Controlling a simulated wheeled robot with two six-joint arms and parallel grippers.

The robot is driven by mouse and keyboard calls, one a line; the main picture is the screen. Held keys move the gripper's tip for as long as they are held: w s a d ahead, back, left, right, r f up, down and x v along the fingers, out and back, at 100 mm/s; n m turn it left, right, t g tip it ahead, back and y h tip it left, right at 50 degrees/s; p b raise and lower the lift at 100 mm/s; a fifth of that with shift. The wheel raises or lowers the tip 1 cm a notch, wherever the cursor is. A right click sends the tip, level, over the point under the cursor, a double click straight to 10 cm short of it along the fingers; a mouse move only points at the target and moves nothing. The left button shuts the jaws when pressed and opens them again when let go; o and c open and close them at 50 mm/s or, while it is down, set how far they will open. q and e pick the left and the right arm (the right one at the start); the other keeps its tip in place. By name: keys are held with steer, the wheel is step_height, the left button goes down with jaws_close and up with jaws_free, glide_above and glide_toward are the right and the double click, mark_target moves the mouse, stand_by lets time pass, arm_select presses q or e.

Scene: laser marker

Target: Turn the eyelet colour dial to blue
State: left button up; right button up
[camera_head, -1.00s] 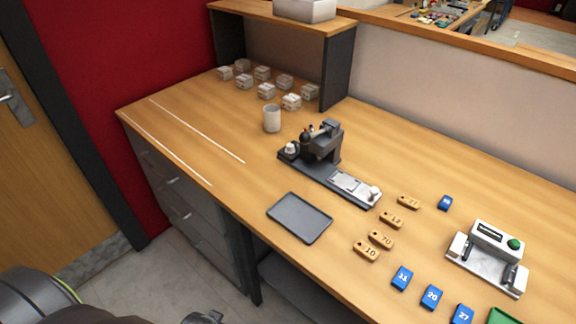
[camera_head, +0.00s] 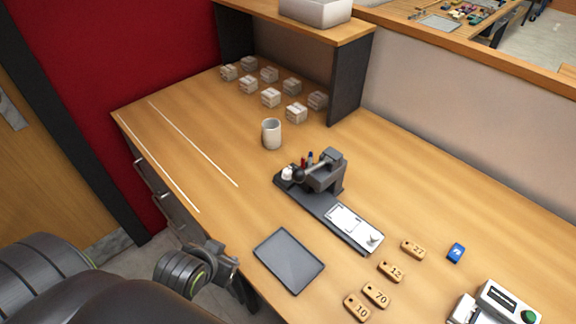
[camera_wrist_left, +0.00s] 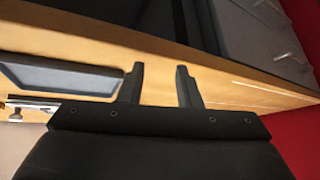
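A dark eyelet machine (camera_head: 325,178) stands mid-table on a long black base. It has a black head, a white knob-like part (camera_head: 287,173) on its left, and small red and blue parts behind. I cannot tell which part is the colour dial or how it is set. A silver plate (camera_head: 352,226) with a small knob lies on the base's near end. My left gripper (camera_head: 222,264) is beyond the table's front edge, left of the grey tray, apart from the machine. In the left wrist view its two fingers (camera_wrist_left: 160,88) are apart with nothing between them. My right gripper is out of view.
A grey tray (camera_head: 289,261) lies near the front edge, also seen in the left wrist view (camera_wrist_left: 62,77). A white cup (camera_head: 271,133) stands behind the machine. Several wooden tags (camera_head: 376,294), a blue tag (camera_head: 456,252) and a white device (camera_head: 508,300) are at right.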

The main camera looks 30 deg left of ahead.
arm_select(q)
steer(key=w+d+r+t, duration=0.3)
steer(key=w+r+t, duration=0.45)
steer(key=w, duration=0.35)
steer(key=p, duration=0.2)
glide_toward(287, 171)
steer(key=shift+g+h, duration=0.3)
steer(key=shift+g, duration=0.05)
steer(key=x, duration=0.8)
steer(key=shift+w+a+r, duration=0.15)
steer(key=shift+w+a, duration=0.05)
steer(key=shift+w, duration=0.15)
jaws_close()
